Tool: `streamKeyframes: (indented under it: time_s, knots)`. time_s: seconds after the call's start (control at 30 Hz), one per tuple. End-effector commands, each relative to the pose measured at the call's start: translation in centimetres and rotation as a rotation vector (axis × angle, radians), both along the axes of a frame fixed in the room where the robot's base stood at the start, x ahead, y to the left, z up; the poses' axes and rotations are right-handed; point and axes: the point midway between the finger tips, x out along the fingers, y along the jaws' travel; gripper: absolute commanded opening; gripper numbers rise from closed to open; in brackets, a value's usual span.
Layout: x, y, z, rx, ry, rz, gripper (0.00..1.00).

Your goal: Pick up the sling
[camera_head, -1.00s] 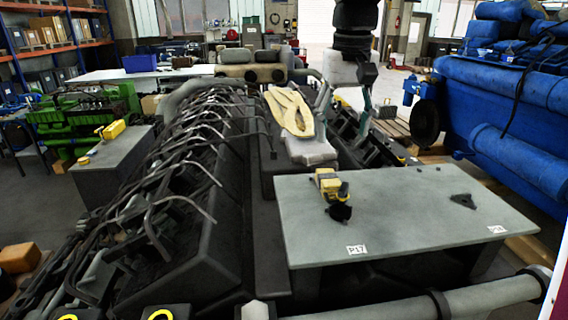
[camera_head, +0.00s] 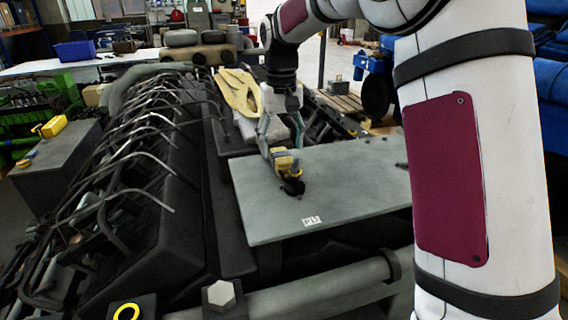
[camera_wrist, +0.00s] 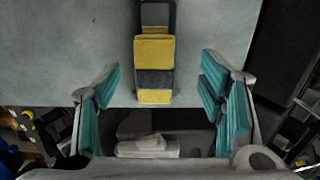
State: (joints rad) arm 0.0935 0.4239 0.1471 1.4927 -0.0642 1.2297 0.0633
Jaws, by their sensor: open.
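A small yellow block-like bundle with dark bands (camera_head: 283,162) and a black end (camera_head: 293,187) lies on the grey plate (camera_head: 330,205); it may be the sling. In the wrist view the bundle (camera_wrist: 154,55) reaches from the top to just past the plate's edge. My gripper (camera_head: 276,150) is over the bundle's far end, pointing down. In the wrist view the teal-padded fingers of my gripper (camera_wrist: 162,82) are apart, one on each side, with gaps to the bundle. A flat pale-yellow looped piece (camera_head: 238,92), which could also be a sling, lies farther back on the engine.
The engine with many bent pipes (camera_head: 130,150) fills the left. A large pipe (camera_head: 330,285) runs in front of the plate. A P17 label (camera_head: 312,222) is on the plate's near edge. My arm hides the plate's right part. A blue machine (camera_head: 545,90) stands at right.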

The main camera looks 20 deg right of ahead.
Motion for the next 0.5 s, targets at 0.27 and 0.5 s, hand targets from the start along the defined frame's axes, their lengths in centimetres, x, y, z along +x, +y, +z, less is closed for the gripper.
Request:
streamKeyframes:
  time_s: [0.27, 0.5]
  knots:
    - [0.3, -0.6, -3.3, 0.001, 0.005, 0.000, 0.63]
    - [0.5, -0.6, -5.2, 0.000, 0.000, 0.000, 0.63]
